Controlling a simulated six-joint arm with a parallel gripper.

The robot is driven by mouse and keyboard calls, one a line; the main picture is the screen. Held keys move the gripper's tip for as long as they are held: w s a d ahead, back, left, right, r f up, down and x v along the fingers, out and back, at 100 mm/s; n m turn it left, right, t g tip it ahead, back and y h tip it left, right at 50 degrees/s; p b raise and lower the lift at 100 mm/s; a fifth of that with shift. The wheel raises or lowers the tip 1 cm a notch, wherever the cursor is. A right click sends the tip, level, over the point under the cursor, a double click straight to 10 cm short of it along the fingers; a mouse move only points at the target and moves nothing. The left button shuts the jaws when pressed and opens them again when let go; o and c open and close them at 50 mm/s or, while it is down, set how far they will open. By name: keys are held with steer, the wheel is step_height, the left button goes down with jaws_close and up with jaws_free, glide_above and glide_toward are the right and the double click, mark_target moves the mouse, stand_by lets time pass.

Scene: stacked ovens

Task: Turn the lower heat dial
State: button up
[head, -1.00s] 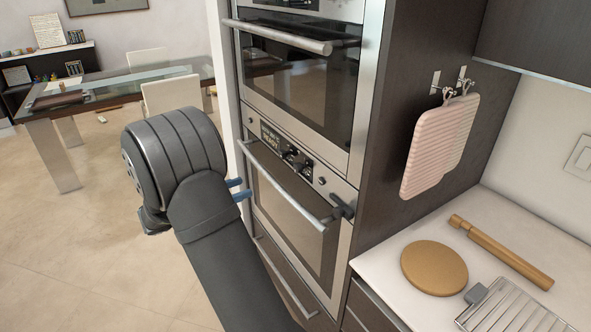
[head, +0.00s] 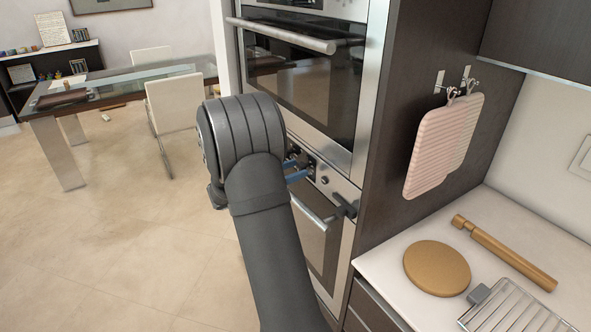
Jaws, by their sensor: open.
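The lower oven's control panel (head: 336,186) is partly hidden behind my arm. Dark dials (head: 311,162) show on it just beside my gripper. I cannot tell which is the heat dial. My gripper (head: 299,171) shows only as blue fingers to the right of my dark wrist, pointing at the panel. The fingers are open with nothing seen between them. They are close to the dials, but I cannot tell whether they touch.
The lower oven's bar handle (head: 316,214) runs below the panel, with a dark lever (head: 345,207) at its right. The upper oven's handle (head: 280,35) juts out above. A counter (head: 385,262) holds a round board (head: 437,268) and rolling pin (head: 503,252). Open floor lies left.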

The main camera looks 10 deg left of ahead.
steer(key=shift+w+d, duration=0.35)
steer(key=c, duration=1)
